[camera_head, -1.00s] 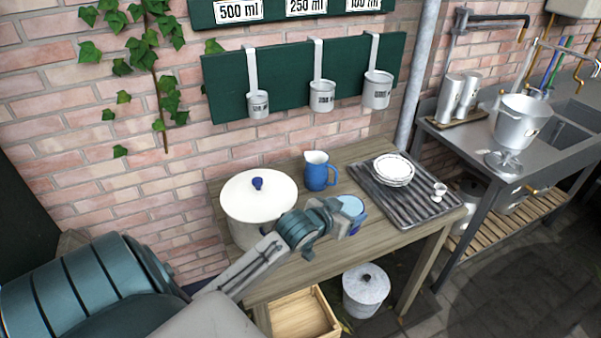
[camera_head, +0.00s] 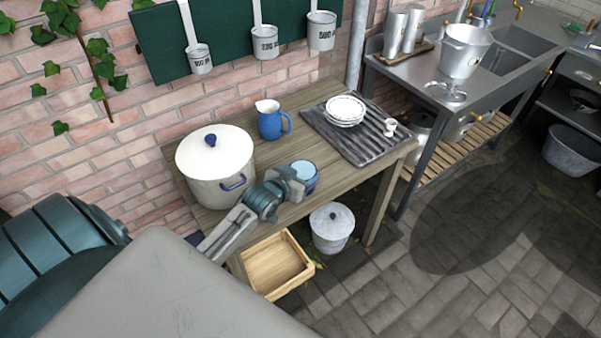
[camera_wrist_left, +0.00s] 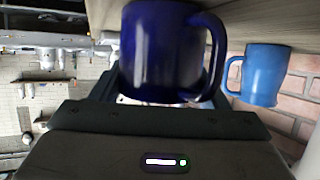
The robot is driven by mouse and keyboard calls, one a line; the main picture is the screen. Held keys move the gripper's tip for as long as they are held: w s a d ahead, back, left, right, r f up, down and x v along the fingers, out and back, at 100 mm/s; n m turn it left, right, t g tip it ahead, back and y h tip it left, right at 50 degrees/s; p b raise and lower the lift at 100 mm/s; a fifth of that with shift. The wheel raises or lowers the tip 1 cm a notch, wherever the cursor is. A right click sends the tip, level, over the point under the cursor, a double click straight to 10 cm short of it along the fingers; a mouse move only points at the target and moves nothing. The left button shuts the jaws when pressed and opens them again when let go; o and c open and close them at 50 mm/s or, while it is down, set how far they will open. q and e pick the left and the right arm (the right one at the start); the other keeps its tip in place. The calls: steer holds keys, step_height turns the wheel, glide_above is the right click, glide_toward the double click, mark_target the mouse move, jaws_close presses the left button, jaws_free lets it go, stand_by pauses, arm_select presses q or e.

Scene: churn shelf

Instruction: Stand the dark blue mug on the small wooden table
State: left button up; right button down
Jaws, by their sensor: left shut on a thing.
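My left gripper (camera_head: 290,186) is shut on the dark blue mug (camera_head: 312,184), which has a pale blue inside. The mug shows over the front part of the wooden table (camera_head: 232,115), right of the white pot. In the left wrist view the dark blue mug (camera_wrist_left: 165,50) is large between the fingers, its handle to the right and one end cut off by the top edge. I cannot tell whether its base touches the table. My right gripper is not in view.
On the table stand a white lidded pot (camera_head: 215,165), a blue jug (camera_head: 270,120) and a dark ribbed tray (camera_head: 365,140) with stacked plates (camera_head: 345,108). Below are a wooden crate (camera_head: 275,265) and a grey lidded pot (camera_head: 332,228). Bare wood lies between jug and mug.

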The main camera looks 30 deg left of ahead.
arm_select(q)
steer(key=o, duration=1.4)
steer(key=shift+f, duration=0.1)
steer(key=shift+s, duration=0.1)
steer(key=shift+r+b+v, duration=0.2)
steer(key=shift+b+v, duration=0.55)
steer(key=shift+v, duration=5.2)
